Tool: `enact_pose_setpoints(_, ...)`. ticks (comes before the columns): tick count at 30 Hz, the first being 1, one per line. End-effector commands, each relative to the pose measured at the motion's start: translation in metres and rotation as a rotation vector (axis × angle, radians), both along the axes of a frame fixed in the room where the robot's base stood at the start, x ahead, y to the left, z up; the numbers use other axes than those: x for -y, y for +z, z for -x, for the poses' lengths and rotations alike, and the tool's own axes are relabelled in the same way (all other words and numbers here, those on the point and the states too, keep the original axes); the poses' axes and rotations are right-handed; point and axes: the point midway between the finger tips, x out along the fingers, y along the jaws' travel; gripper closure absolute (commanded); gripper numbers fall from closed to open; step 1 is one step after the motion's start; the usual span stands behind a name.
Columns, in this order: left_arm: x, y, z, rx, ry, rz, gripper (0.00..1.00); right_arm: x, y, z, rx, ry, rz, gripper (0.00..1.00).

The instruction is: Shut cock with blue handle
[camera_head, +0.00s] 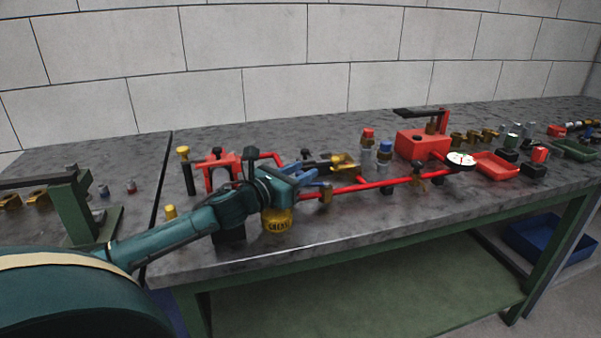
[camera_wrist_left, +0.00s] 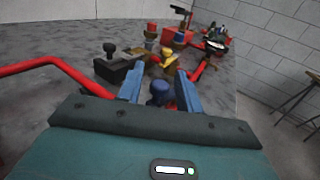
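The cock's blue handle (camera_wrist_left: 159,93) shows in the left wrist view as a dark blue knob between the two blue fingers of my left gripper (camera_wrist_left: 159,90). The fingers stand apart, with a gap on each side of the knob. In the head view my left gripper (camera_head: 317,181) is over the red pipe at the bench's front half. My right gripper is not in view.
A blue-topped cylinder (camera_head: 385,149) and a red-topped one (camera_head: 367,138) stand beyond the gripper. A red pipe (camera_head: 385,183) runs right to a white gauge (camera_head: 461,159) near a red tank (camera_head: 421,144). A yellow grease can (camera_head: 277,221) stands under my arm.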

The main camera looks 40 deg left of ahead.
Motion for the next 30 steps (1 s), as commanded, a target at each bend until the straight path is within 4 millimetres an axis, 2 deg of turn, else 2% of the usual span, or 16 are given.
enact_pose_setpoints(8, 0.000, 0.001, 0.000, 0.001, -0.001, -0.001, 0.61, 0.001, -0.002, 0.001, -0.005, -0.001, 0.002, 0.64)
enact_pose_setpoints(11, 0.000, 0.008, 0.000, 0.003, -0.002, -0.004, 0.61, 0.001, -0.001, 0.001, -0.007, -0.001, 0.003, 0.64)
enact_pose_setpoints(24, 0.000, 0.087, 0.000, 0.003, -0.001, -0.005, 0.61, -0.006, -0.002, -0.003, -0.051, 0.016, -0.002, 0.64)
enact_pose_setpoints(30, 0.000, 0.100, 0.000, 0.001, 0.000, -0.002, 0.61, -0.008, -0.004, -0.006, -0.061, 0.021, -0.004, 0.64)
